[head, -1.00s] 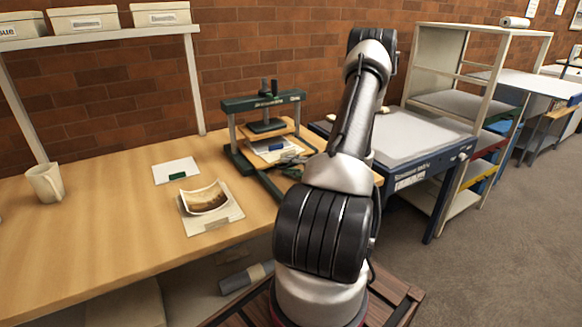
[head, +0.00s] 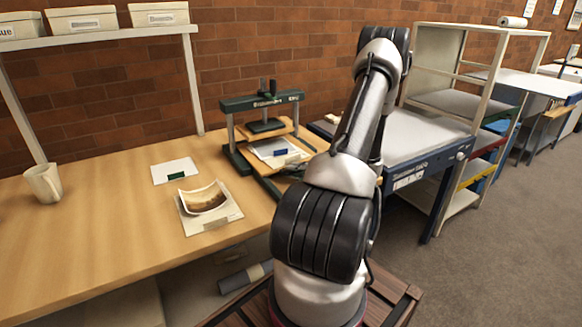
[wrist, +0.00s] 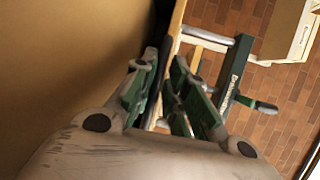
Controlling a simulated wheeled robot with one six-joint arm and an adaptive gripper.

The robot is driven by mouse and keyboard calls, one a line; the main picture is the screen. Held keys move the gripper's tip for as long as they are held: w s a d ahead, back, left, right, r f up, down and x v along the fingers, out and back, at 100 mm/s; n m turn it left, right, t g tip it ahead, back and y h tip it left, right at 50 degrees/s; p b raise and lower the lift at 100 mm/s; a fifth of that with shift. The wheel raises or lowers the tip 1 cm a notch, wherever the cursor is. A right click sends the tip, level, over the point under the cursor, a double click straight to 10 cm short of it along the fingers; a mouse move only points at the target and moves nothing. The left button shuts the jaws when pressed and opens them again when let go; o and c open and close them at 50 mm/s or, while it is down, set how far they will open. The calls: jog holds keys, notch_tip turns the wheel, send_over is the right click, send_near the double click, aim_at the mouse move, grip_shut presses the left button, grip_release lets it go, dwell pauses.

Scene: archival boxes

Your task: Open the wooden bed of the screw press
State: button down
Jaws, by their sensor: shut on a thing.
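The screw press (head: 262,104) stands on the workbench, with a dark green frame, a top beam and a screw handle. Its pale wooden bed (head: 307,143) sticks out from under the beam to the front right. In the head view my arm hides most of my gripper. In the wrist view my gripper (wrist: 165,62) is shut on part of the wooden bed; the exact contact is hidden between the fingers. The press frame (wrist: 233,75) shows just beyond it.
A curled brown photograph (head: 203,198) lies on a card at the bench front. A blue-framed table (head: 410,135) and shelving (head: 455,100) are at right.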

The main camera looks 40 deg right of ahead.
jog(key=s+a, duration=0.3)
jog(key=s, duration=1.1)
jog(key=shift+s+a+f, duration=0.15)
jog(key=shift+a+f, duration=0.15)
jog(key=shift+a, duration=0.05)
jog(key=c, duration=1.6)
grip_release()
jog(key=shift+d, duration=0.1)
jog(key=shift+o, duration=0.2)
jog(key=v, duration=1.2)
jog(key=shift+r, duration=0.1)
